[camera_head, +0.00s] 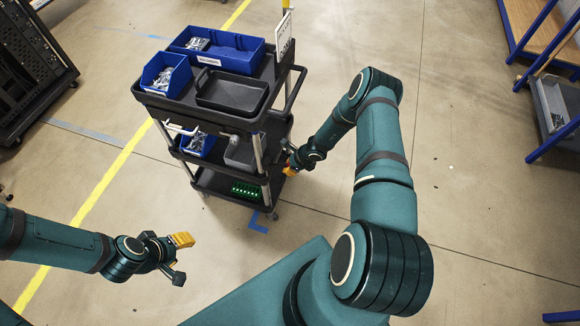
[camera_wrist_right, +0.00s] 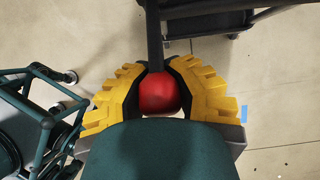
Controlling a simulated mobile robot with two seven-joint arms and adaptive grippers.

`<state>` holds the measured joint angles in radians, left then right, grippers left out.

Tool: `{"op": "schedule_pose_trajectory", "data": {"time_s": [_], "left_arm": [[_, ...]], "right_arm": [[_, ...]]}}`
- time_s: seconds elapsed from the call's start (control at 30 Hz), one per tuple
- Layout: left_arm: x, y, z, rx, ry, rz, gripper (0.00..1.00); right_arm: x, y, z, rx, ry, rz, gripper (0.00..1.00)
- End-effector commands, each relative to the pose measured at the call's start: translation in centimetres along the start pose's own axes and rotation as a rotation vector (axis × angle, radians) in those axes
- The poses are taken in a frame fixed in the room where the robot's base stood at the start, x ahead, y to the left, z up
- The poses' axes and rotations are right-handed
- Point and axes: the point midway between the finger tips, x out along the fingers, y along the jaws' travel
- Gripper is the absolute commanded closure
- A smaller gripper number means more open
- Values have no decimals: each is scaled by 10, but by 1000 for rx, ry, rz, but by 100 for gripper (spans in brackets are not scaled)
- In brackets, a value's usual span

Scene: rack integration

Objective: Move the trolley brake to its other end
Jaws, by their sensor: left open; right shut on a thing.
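The trolley (camera_head: 270,122) is a black cart with three shelves, standing at the upper middle of the head view. In the right wrist view, the brake lever is a dark rod (camera_wrist_right: 154,35) ending in a red ball knob (camera_wrist_right: 160,94). My right gripper (camera_head: 289,170) is at the trolley's right side. Its yellow fingers are shut on the red knob, one on each side. The knob is hidden in the head view. My left gripper (camera_head: 178,258) is open and empty, over the floor at the lower left, apart from the trolley.
The top shelf holds blue bins (camera_head: 232,50) with metal parts and a black tray (camera_head: 231,92). A small blue bin and a green board (camera_head: 247,190) sit on lower shelves. A dark rack (camera_head: 30,65) stands left, a blue-framed bench (camera_head: 545,25) right. Open floor surrounds the trolley.

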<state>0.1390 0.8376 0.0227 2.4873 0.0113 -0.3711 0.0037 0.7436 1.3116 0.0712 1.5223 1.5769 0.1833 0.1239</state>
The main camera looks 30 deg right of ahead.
Motion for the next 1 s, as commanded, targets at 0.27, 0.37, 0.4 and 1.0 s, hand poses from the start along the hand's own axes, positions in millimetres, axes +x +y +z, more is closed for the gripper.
{"op": "schedule_pose_trajectory", "data": {"time_s": [0.27, 0.37, 0.4, 1.0], "left_arm": [[-1, 0, 0, 0, 0, 0, 53], [-1, 0, 0, 0, 0, 0, 53], [-1, 0, 0, 0, 0, 0, 53], [-1, 0, 0, 0, -1, 0, 53]], "right_arm": [[-1, -1, 2, -1, 6, -1, 100], [-1, -1, 2, -1, 6, -1, 100], [-1, -1, 2, -1, 5, -1, 100], [-9, -1, 1, 0, 5, -2, 38]]}}
